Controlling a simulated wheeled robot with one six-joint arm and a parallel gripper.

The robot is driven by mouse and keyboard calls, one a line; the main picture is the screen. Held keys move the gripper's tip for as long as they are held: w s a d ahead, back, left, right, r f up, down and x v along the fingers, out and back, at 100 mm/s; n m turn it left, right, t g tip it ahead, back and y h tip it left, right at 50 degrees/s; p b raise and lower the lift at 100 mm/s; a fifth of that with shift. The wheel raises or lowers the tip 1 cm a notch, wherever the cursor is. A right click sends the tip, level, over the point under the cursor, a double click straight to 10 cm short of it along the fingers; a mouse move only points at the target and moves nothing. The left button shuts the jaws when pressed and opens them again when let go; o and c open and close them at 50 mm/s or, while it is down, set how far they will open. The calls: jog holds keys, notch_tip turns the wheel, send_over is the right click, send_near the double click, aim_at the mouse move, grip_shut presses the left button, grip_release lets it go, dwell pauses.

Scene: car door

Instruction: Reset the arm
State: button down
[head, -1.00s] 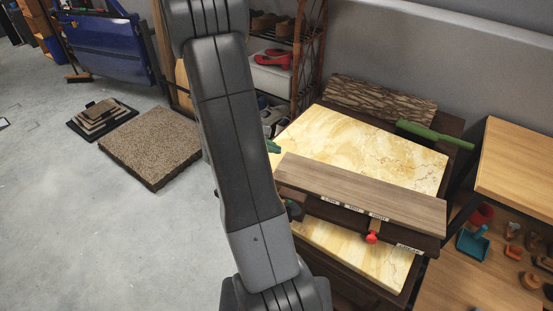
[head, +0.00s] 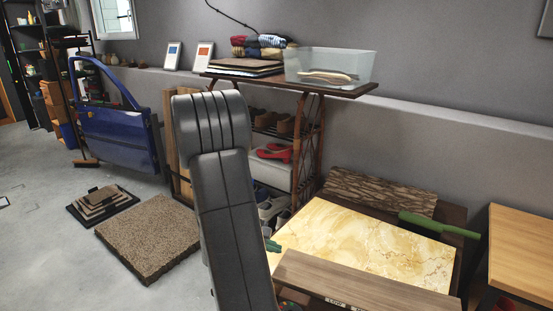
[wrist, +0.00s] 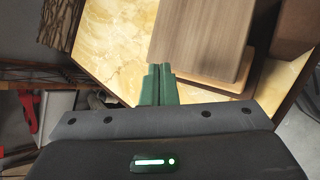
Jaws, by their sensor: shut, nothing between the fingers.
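My gripper shows in the wrist view (wrist: 159,84) as two green fingers pressed together, with nothing between them. It points at the marble-topped table (wrist: 112,40), close to the edge of a brown wooden board (wrist: 200,35). I cannot tell whether it touches the board. In the head view a green fingertip (head: 272,245) shows just right of my dark grey arm (head: 232,225), in front of the marble top (head: 370,240). The rest of the gripper is hidden behind the arm. The wooden board (head: 360,284) lies along the near side of the marble top.
A green-handled tool (head: 437,226) lies at the marble table's right back corner. A shoe rack (head: 275,150) stands behind my arm, under a shelf with a clear bin (head: 325,66). The blue car door (head: 120,138) stands at the left. A speckled slab (head: 152,236) lies on open floor.

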jog(key=shift+s+f+b, duration=0.1)
jog(key=shift+f+b, duration=0.75)
jog(key=shift+f, duration=0.9)
jog(key=shift+r, duration=0.1)
